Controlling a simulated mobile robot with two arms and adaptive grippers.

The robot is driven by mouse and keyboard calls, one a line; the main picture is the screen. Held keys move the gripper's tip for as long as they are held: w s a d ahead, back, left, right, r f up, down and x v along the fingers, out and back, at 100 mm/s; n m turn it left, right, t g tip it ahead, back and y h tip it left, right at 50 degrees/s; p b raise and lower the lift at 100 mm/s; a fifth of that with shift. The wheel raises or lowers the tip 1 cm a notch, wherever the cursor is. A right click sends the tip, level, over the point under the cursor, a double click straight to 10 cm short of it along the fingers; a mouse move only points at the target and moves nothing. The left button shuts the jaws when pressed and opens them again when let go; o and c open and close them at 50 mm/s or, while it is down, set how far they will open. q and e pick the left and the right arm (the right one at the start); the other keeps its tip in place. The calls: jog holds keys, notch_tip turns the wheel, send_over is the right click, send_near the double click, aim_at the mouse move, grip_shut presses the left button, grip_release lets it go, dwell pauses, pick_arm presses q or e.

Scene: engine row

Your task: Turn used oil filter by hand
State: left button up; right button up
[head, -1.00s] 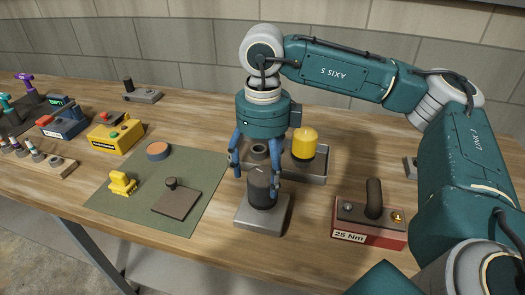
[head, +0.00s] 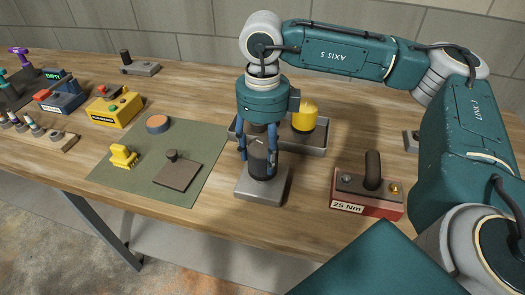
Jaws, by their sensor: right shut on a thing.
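The used oil filter (head: 260,162) is a dark cylinder standing upright on a square grey base (head: 262,188) near the table's front edge. My right gripper (head: 258,160) comes down from above, its blue fingers on both sides of the filter and shut on it. The fingers hide parts of the filter's sides. My left gripper is out of view.
A grey tray (head: 313,149) with a yellow filter (head: 304,116) stands just behind. A red 25 Nm block (head: 367,201) with a dark handle is to the right. A green mat (head: 200,172) with small parts lies left.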

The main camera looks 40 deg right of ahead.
aim_at(263, 143)
jog(key=shift+f+n+b, duration=0.2)
jog(key=shift+n+b, duration=0.25)
jog(key=shift+n, duration=0.65)
jog(key=shift+r+n, duration=0.2)
jog(key=shift+n, duration=0.3)
jog(key=shift+f+n+b, duration=0.15)
jog(key=shift+n+b, duration=0.15)
jog(key=shift+n, duration=0.2)
jog(key=o, duration=0.5)
jog(key=shift+c, duration=1.2)
jog(key=shift+r, duration=0.2)
jog(key=shift+r, duration=0.1)
jog(key=shift+r+p, duration=1.55)
jog(key=shift+r, duration=0.65)
